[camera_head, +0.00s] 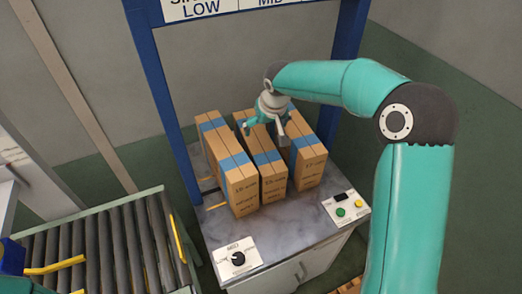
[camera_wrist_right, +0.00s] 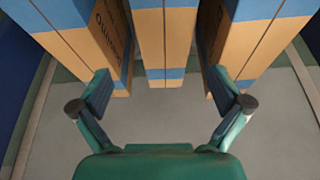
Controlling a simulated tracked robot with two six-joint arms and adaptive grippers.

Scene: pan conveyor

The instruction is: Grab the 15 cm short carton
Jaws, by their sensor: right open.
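Three tan cartons with blue tape stand side by side on a marble-topped cabinet (camera_head: 285,228): a left carton (camera_head: 240,190), a middle carton (camera_head: 271,183) and a right carton (camera_head: 309,166). The printing on their fronts is too small to read surely, so I cannot tell which is the 15 cm short one. My right gripper (camera_head: 265,131) is open and empty, over the far part of the middle carton. In the right wrist view, its spread fingers (camera_wrist_right: 160,88) stand either side of the middle carton's line (camera_wrist_right: 164,45), apart from it. My left gripper is out of view.
A blue frame (camera_head: 160,85) with a sign stands around the cartons. A MID dial box (camera_head: 237,260) and a button box (camera_head: 343,208) sit at the cabinet's front. A roller conveyor (camera_head: 105,250) lies at left. Gaps between cartons are narrow.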

